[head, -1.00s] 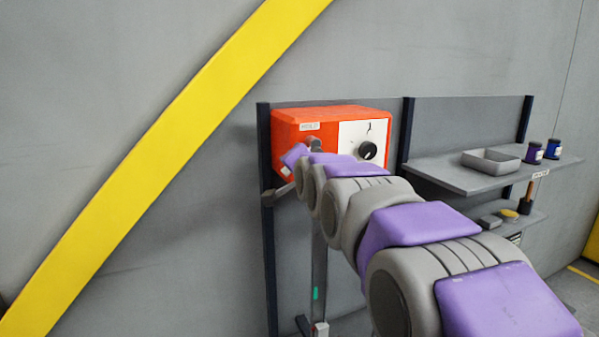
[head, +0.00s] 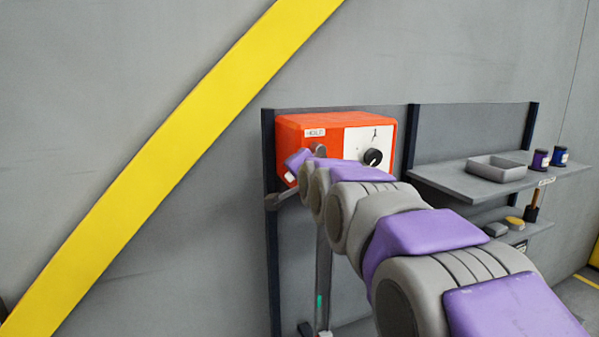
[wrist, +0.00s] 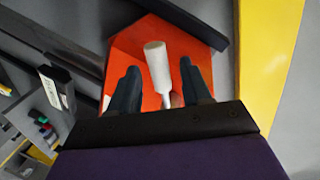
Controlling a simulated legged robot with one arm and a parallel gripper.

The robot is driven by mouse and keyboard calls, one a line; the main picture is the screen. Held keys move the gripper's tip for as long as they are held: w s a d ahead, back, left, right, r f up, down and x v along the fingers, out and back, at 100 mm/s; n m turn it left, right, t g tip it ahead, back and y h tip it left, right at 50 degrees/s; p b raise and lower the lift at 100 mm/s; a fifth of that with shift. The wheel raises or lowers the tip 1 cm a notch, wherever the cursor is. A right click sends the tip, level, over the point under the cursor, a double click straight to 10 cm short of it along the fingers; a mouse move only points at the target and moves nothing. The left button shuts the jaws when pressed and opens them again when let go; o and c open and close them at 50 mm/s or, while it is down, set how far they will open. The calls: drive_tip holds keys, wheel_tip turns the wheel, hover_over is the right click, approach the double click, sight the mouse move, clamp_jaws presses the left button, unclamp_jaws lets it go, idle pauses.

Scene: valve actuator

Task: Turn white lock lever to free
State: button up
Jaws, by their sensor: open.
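The orange actuator box (head: 330,122) is fixed to the dark wall panel in the head view; its orange face also shows in the wrist view (wrist: 126,52). In the wrist view the white lock lever (wrist: 157,66) stands out from the box, with its rounded end toward the top. My gripper (wrist: 160,80) is open, one dark finger on each side of the lever, with visible gaps between. I cannot tell whether the lever lies fully in the jaw depth. In the head view my arm hides the lever and most of the gripper.
A white plate with a black knob (head: 372,157) is on the box's right side. A grey bar (head: 282,198) sticks out at lower left. A shelf (head: 450,180) at right holds a tray (head: 497,168) and jars (head: 560,157). A yellow stripe (head: 170,165) crosses the wall.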

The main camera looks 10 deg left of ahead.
drive_tip(key=shift+s+d, duration=0.1)
drive_tip(key=shift+s, duration=0.05)
drive_tip(key=b+v, duration=0.2)
drive_tip(key=v, duration=1.5)
drive_tip(key=shift+b, duration=0.3)
drive_tip(key=shift+r, duration=0.15)
drive_tip(key=s+d+f+n+g+h+b, duration=0.1)
drive_tip(key=s+d+f+g+h+b, duration=0.2)
drive_tip(key=f, duration=0.9)
drive_tip(key=s+d+f+n+g+b, duration=0.15)
drive_tip(key=s+d+f+b, duration=0.35)
drive_tip(key=f, duration=0.7)
drive_tip(key=s+d+f+n+g+h+b, duration=0.1)
drive_tip(key=s+d+f+g+h+b, duration=0.25)
drive_tip(key=f, duration=0.85)
drive_tip(key=s+d+f+n+g+b, duration=0.1)
drive_tip(key=s+d+f+g, duration=0.3)
drive_tip(key=s+f, duration=0.6)
drive_tip(key=s+d+f+n+g+b, duration=0.1)
drive_tip(key=s+d+f+g+b, duration=0.3)
drive_tip(key=s+f, duration=0.6)
drive_tip(key=shift+s+d, duration=0.15)
drive_tip(key=shift+d, duration=0.45)
